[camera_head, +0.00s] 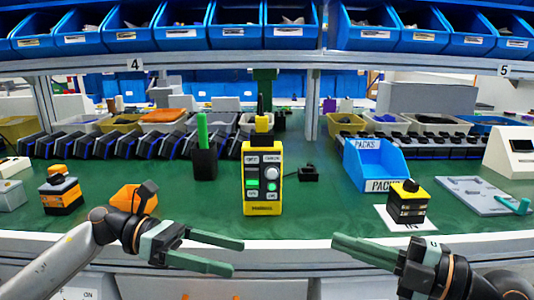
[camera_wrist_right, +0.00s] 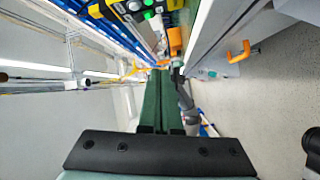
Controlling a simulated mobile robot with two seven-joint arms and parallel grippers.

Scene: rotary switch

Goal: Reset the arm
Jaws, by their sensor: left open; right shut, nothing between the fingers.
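My left gripper (camera_head: 236,256) is at the front edge of the green table, pointing right. Its two green fingers are apart with nothing between them. My right gripper (camera_head: 336,243) points left near the same edge, its green fingers together and empty. In the right wrist view, the closed fingers (camera_wrist_right: 160,78) lie side by side. A yellow control box (camera_head: 262,178) stands upright on the table, behind and between the grippers. It has a grey round knob and lit green buttons on its face. Neither gripper touches it. It also shows at the top of the right wrist view (camera_wrist_right: 133,9).
A black holder with a green stick (camera_head: 204,160) stands left of the box. An orange block (camera_head: 133,197) lies behind my left wrist. A blue bin (camera_head: 375,165) and a black-and-yellow button block (camera_head: 407,203) stand right. Blue bins fill the shelf above (camera_head: 250,60).

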